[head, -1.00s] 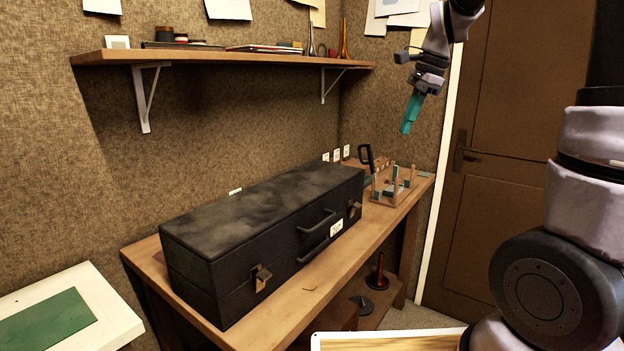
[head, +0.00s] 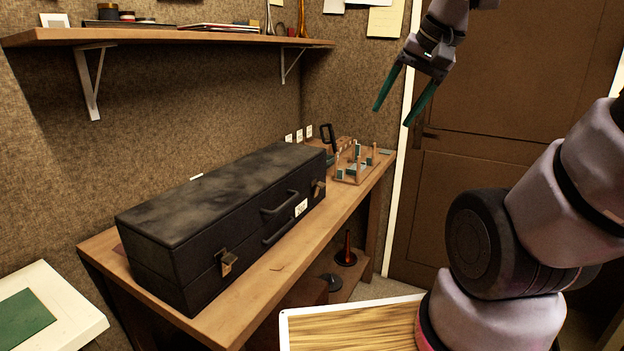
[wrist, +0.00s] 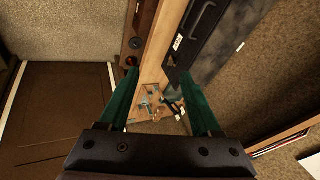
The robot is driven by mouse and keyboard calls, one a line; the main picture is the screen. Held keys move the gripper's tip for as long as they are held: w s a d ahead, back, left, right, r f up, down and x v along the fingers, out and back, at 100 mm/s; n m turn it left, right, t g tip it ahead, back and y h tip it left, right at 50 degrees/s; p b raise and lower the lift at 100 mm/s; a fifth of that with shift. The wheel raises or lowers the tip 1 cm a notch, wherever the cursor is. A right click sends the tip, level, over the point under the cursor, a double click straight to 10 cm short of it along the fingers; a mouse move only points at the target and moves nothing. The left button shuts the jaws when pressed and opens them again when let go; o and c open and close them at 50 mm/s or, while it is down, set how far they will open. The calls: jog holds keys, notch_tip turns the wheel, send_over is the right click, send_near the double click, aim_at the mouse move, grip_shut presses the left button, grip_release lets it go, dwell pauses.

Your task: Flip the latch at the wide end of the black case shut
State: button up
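The long black case (head: 232,200) lies closed on the workbench, its lid down. A brass latch (head: 227,262) is on its front near the near left end, and a second latch (head: 318,188) is near the far right end. Both are too small to tell whether they are fastened. Which end is wider is unclear. My gripper (head: 392,115) is open and empty, high in the air right of the case, well apart from it. In the wrist view, the green fingers (wrist: 160,82) are spread and part of the case (wrist: 210,45) shows beyond them.
The wooden workbench (head: 262,290) has a bare strip before the case. A peg rack (head: 355,170) stands beyond its far end. A wall shelf (head: 170,36) overhangs the bench. A white table (head: 75,318) is at lower left; a door (head: 500,110) is behind my gripper.

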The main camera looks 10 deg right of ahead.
jog(key=w+a+f+m+g+y, duration=0.35)
jog(key=w+f, duration=0.25)
jog(key=f, duration=0.2)
jog(key=m+t+y, duration=0.8)
jog(key=m+t, duration=0.1)
jog(key=m, duration=0.8)
send_near(324, 185)
jog(key=x, duration=0.8)
jog(key=shift+w+a, duration=0.1)
jog(key=shift+a, duration=0.05)
jog(key=shift+c, duration=0.3)
grip_shut()
